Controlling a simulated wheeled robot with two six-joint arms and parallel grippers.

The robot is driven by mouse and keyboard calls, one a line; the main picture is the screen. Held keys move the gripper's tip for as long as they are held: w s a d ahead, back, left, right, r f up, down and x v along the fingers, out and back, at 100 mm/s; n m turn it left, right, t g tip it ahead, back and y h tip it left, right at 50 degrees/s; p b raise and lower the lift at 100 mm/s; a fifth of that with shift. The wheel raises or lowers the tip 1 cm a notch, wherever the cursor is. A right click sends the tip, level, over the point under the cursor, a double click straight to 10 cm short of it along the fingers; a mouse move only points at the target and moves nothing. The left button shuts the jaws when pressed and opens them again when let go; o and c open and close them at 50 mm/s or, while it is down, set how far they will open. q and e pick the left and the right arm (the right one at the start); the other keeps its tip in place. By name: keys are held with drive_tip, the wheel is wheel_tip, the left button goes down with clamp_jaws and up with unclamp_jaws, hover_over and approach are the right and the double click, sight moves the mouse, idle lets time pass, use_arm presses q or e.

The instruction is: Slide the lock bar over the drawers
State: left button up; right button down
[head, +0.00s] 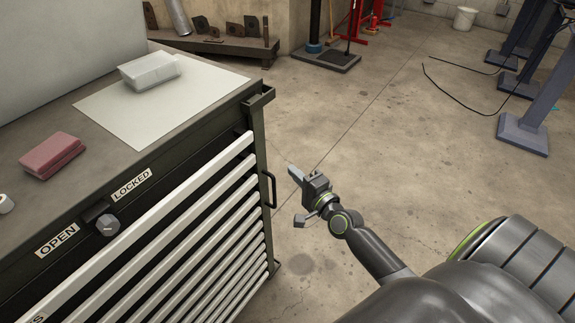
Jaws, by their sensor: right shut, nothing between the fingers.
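The tool chest stands at the left, with several drawers fronted by long pale handles (195,185). On its upper front edge a grey knob (107,226) sits by a dark slot, between the labels OPEN (57,240) and LOCKED (131,185). The knob is below the gap between the two labels. I cannot make out a separate lock bar for certain. My right gripper (293,173) is shut and empty, out over the floor to the right of the chest's right end, apart from the chest. My left gripper is not in view.
On the chest top lie a red block (51,156), a white sheet (125,118) and a wrapped white packet (149,71). A black side handle (268,189) sticks out at the chest's right end. Blue-grey stands (530,110) are far right.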

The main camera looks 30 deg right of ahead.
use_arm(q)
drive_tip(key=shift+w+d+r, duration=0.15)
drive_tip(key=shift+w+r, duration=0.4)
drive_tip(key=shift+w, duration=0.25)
use_arm(e)
drive_tip(key=s, duration=0.3)
drive_tip(key=shift+s+d, duration=0.2)
drive_tip(key=shift+s, duration=0.15)
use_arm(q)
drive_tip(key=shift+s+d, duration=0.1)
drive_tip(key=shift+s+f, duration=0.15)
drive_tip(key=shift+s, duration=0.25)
